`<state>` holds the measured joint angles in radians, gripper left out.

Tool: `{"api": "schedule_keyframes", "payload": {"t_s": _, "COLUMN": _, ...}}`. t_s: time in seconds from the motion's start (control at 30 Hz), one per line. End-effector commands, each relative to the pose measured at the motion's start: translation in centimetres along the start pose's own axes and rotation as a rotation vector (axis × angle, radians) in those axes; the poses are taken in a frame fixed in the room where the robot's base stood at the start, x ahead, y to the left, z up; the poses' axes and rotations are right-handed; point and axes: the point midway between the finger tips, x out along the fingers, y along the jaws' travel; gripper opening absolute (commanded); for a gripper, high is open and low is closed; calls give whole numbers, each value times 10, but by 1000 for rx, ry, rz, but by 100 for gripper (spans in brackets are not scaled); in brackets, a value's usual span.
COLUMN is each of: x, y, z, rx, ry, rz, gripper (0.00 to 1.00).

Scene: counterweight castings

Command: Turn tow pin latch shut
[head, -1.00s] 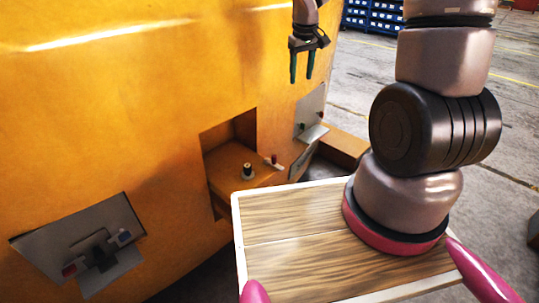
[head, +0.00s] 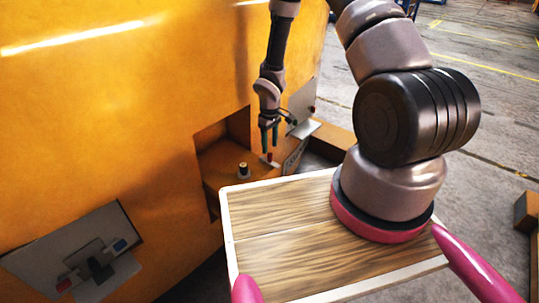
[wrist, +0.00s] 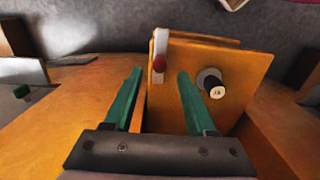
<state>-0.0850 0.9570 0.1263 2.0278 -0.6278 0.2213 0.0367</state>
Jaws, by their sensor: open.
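The tow pin latch (head: 271,160), a small pale lever with a red knob, sits at the right edge of the orange recess. In the wrist view the latch (wrist: 160,48) stands at the edge of an orange plate, its red knob facing me. The tow pin (head: 243,170), dark with a pale marked top, stands upright left of the latch; in the wrist view the pin (wrist: 213,83) is to its right. My gripper (head: 270,142) is open and empty above the latch. In the wrist view the latch appears between the green fingertips (wrist: 160,75), contact unclear.
The orange casting (head: 110,120) fills the left side, with a grey latch panel (head: 85,258) low on it. Another grey panel (head: 302,104) is right of the recess. My wooden deck is in front. Open concrete floor (head: 490,120) lies to the right.

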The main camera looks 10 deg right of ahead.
Motion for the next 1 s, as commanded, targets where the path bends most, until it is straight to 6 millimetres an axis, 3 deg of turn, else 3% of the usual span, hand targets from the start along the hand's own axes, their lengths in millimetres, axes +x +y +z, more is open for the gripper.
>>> {"api": "schedule_keyframes", "payload": {"t_s": 0.1, "x": 23, "y": 0, "z": 0, "rx": -1, "ry": -2, "rz": 0, "gripper": 56}}
{"api": "schedule_keyframes", "payload": {"t_s": 0.3, "x": 47, "y": 0, "z": 0, "rx": 1, "ry": 1, "rz": 0, "gripper": 56}}
{"api": "schedule_keyframes", "payload": {"t_s": 0.67, "x": 53, "y": 0, "z": 0, "rx": 2, "ry": 1, "rz": 1, "gripper": 56}}
{"api": "schedule_keyframes", "payload": {"t_s": 0.7, "x": 53, "y": 0, "z": 0, "rx": 2, "ry": 1, "rz": 1, "gripper": 52}}
{"api": "schedule_keyframes", "payload": {"t_s": 0.83, "x": 53, "y": 0, "z": 0, "rx": 1, "ry": 1, "rz": 1, "gripper": 3}}
{"api": "schedule_keyframes", "payload": {"t_s": 1.0, "x": 53, "y": 0, "z": 0, "rx": 1, "ry": 1, "rz": 1, "gripper": 0}}
